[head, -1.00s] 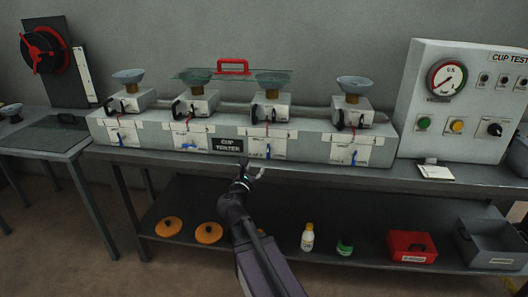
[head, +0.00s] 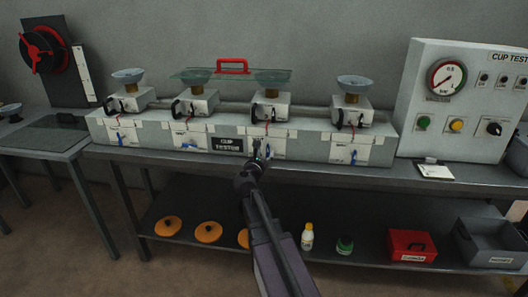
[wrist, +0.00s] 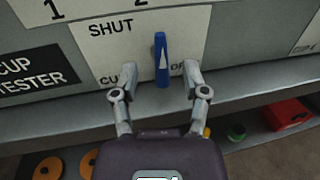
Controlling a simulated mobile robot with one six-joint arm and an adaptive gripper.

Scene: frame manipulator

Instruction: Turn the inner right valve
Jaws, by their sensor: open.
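The inner right valve has a blue lever (wrist: 162,58), which stands near vertical on a white plate (wrist: 118,38) marked "SHUT" in the wrist view. My gripper (wrist: 160,76) is open, with one finger on each side of the lever's lower part. I see gaps between the fingers and the lever. In the head view my gripper (head: 257,152) is at the front of the third station from the left and partly covers its plate and lever.
The grey bench edge (wrist: 230,88) runs just below the plate. The "CUP TESTER" sign (head: 228,144) is left of my gripper. Other blue levers show at the outer right (head: 354,157) and inner left (head: 189,147) stations. A red box (head: 411,244) sits on the lower shelf.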

